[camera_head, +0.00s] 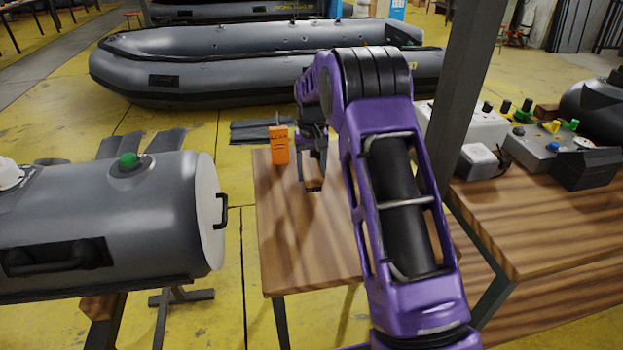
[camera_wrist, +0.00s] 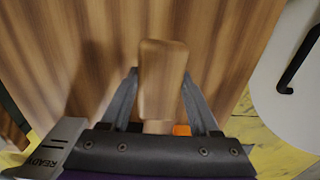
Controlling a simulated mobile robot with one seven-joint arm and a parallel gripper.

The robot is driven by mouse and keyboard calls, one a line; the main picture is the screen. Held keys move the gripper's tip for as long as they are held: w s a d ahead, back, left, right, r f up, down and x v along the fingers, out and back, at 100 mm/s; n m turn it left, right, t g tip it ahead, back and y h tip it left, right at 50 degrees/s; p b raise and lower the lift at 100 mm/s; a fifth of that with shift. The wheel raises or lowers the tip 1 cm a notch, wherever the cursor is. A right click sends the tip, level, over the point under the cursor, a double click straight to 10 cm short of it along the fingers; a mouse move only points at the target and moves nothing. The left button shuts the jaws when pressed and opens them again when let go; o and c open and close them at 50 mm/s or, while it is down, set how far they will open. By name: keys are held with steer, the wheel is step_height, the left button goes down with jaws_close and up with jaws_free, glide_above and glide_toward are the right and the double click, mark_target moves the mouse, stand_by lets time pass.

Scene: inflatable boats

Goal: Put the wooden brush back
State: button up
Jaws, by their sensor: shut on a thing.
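The wooden brush (camera_wrist: 162,75) shows in the wrist view as a smooth, rounded wooden block or handle. It lies between the two fingers of my gripper (camera_wrist: 160,85), which is shut on it. The wooden table top (camera_wrist: 90,40) shows behind it. In the head view my gripper (camera_head: 313,184) points down over the far part of the small wooden table (camera_head: 300,250). The brush cannot be made out in the head view. I cannot tell whether it touches the table.
An orange box (camera_head: 279,145) stands upright at the table's far left, close to my gripper. A grey tank (camera_head: 130,215) is to the left. A dark post (camera_head: 470,90) and a bench (camera_head: 550,220) with control boxes are to the right. A grey inflatable boat (camera_head: 220,65) lies behind.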

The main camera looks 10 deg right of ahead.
mark_target(311, 169)
steer(key=shift+f, duration=1)
steer(key=shift+f, duration=0.2)
steer(key=o, duration=1.3)
step_height(311, 169, up, 12)
steer(key=shift+r+p, duration=0.2)
steer(key=shift+p, duration=0.55)
